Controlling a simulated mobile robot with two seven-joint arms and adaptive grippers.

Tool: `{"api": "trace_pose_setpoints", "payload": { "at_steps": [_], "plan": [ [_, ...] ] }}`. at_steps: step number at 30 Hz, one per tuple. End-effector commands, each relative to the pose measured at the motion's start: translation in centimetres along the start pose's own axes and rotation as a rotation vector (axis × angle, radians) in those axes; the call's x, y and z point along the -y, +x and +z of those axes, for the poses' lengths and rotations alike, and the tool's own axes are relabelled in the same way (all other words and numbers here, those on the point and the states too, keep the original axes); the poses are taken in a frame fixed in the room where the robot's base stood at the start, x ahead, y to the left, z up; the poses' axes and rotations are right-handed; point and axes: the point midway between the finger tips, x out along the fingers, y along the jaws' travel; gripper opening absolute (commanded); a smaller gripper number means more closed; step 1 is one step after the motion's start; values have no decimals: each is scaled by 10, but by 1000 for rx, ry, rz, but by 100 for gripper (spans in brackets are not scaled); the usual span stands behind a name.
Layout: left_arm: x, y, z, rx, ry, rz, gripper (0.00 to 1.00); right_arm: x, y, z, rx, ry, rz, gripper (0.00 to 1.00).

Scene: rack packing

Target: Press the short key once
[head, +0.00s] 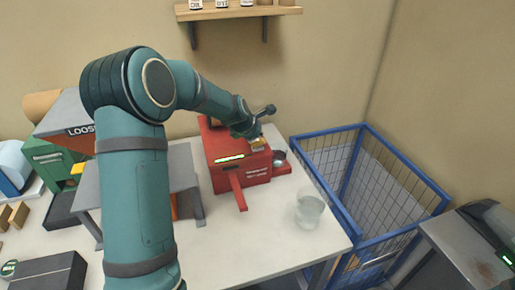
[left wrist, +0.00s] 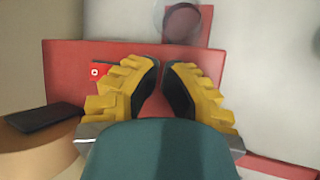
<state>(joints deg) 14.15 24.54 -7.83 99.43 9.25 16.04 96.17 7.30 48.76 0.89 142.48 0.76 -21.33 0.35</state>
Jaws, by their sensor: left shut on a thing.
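A small red key with a white mark (left wrist: 96,72) shows left of the fingers. I cannot tell whether it is the short key. My right gripper is not in view.
A dark cup (left wrist: 182,22) sits on the red side ledge (left wrist: 205,32). A clear glass (head: 309,210) stands on the table. A blue wire cart (head: 350,140) is to the right. A grey stand (head: 185,170) is left of the machine. A shelf (head: 240,12) hangs above.

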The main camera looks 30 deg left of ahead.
Motion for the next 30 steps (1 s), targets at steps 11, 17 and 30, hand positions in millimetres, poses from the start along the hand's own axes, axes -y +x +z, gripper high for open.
{"api": "trace_pose_setpoints", "payload": {
  "at_steps": [11, 17, 30],
  "plan": [
    [0, 0, 0, 0, 0, 0, 0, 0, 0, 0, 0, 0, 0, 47],
    [1, 2, -1, 0, 0, 0, 0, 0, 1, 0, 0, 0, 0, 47],
    [4, 6, -3, 0, 0, -1, 0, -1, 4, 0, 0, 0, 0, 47]
  ]
}}
